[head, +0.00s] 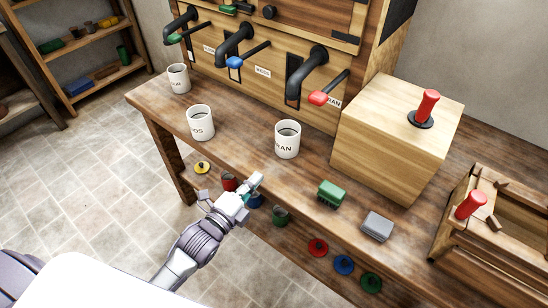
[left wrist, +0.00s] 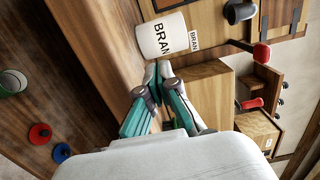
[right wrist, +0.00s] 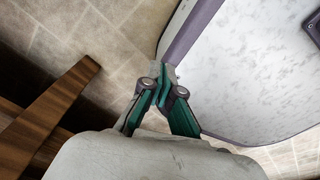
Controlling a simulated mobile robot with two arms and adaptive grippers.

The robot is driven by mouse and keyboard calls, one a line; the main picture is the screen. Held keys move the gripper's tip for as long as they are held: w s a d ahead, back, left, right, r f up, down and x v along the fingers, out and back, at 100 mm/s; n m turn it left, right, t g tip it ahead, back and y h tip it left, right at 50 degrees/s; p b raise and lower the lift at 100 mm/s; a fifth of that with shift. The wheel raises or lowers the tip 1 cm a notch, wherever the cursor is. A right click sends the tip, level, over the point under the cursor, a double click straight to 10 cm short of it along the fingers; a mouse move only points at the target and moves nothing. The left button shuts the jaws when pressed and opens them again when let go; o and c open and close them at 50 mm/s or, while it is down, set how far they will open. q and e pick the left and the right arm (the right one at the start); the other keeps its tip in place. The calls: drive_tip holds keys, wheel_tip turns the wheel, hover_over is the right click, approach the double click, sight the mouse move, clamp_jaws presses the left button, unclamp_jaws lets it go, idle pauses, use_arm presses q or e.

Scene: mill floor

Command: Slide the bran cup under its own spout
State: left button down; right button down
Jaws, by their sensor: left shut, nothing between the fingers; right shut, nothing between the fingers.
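The bran cup (head: 287,139) is white, labelled BRAN in black, and stands upright on the bench, out in front of the bran spout. The bran spout (head: 303,78) is a dark bent pipe with a red-handled lever (head: 327,96) beside it. My left gripper (head: 256,182) is shut and empty at the bench's front edge, nearer me than the cup and a little left of it. In the left wrist view the bran cup (left wrist: 163,37) is just beyond the left fingertips (left wrist: 160,70); I see no clear contact. My right gripper (right wrist: 163,77) is shut and empty, away from the bench.
Two other white cups, one in the middle (head: 200,122) and one at left (head: 178,78), stand before other spouts. A wooden box (head: 385,135) stands right of the bran cup. A green block (head: 331,193) and a grey block (head: 377,226) lie on the bench front.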

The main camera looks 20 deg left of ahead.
sight(282, 150)
use_arm(q)
drive_tip(key=b+x, duration=0.4)
drive_tip(key=x, duration=0.6)
drive_tip(key=shift+w+f, duration=0.15)
drive_tip(key=shift+f, duration=0.05)
drive_tip(key=shift+w+r, duration=0.1)
drive_tip(key=shift+w, duration=0.05)
drive_tip(key=shift+w+d, duration=0.15)
drive_tip(key=shift+w, duration=0.1)
drive_tip(key=shift+x, duration=1)
drive_tip(key=shift+s, duration=0.15)
